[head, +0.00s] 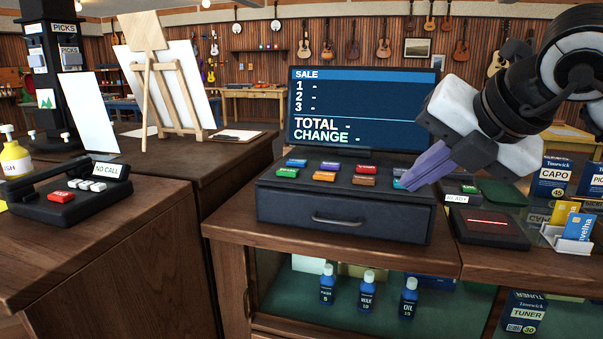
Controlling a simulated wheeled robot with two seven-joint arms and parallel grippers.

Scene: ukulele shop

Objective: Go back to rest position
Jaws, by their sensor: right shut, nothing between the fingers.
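My right gripper (412,180) comes in from the upper right with its purple fingers together and nothing between them. Its fingertips are at the right end of the key rows of the cash register (343,215), over or beside a teal key (399,184); I cannot tell whether they touch it. The register's drawer is closed. The sale screen (362,108) behind it shows empty lines 1 to 3 and dashes for total and change. My left gripper is not in view.
A card reader (489,228) and a card holder (574,236) stand right of the register. A black phone (62,200) is on the left counter, with an easel (165,90) behind. Bottles (367,292) stand on the shelf below. Bare counter (232,222) lies left of the register.

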